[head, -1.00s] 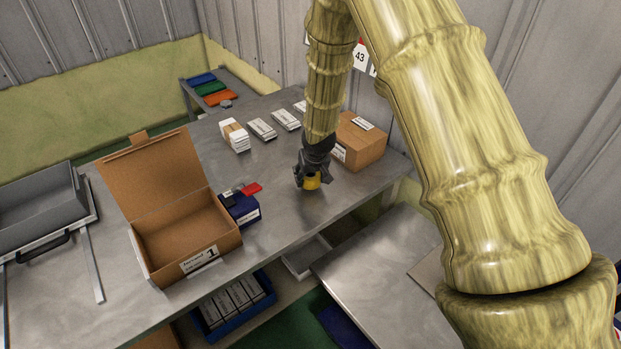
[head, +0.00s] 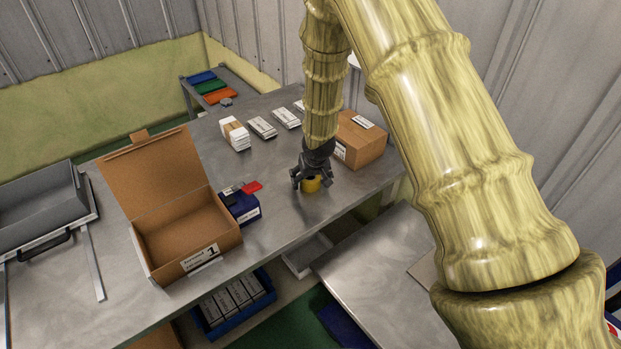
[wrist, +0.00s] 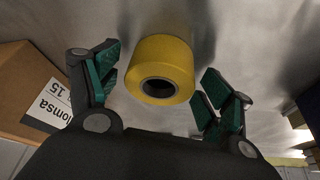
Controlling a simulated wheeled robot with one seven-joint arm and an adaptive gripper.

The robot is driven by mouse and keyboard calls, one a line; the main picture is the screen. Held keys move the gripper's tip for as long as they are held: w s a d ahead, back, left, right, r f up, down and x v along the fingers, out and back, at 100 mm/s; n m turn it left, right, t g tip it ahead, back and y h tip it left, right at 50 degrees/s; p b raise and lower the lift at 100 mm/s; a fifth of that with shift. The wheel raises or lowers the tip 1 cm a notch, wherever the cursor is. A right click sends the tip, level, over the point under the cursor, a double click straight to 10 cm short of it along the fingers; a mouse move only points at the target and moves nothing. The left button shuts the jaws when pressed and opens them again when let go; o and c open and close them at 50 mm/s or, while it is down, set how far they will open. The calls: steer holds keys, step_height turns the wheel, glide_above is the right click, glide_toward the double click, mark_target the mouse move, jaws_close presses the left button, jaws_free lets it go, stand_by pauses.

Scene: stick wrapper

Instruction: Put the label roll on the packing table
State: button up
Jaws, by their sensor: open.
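The yellow label roll (head: 311,185) stands on the grey metal packing table (head: 275,205), near its front edge. In the wrist view the roll (wrist: 165,58) shows its dark round core and lies between the two spread fingers. My gripper (head: 311,180) is just above and around the roll in the head view. In the wrist view my gripper (wrist: 158,92) is open, with gaps between the green finger pads and the roll. The roll's far side is hidden.
A closed cardboard box (head: 360,140) stands close to the right of my gripper. An open carton (head: 185,240), a blue box (head: 241,208) with a red item, and several white packs (head: 262,128) are also on the table. Bare tabletop lies around the roll.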

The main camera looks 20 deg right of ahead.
steer(key=shift+r, duration=0.25)
steer(key=b+v, duration=0.2)
steer(key=v, duration=0.9)
steer(key=shift+s+r, duration=0.25)
steer(key=shift+r, duration=0.1)
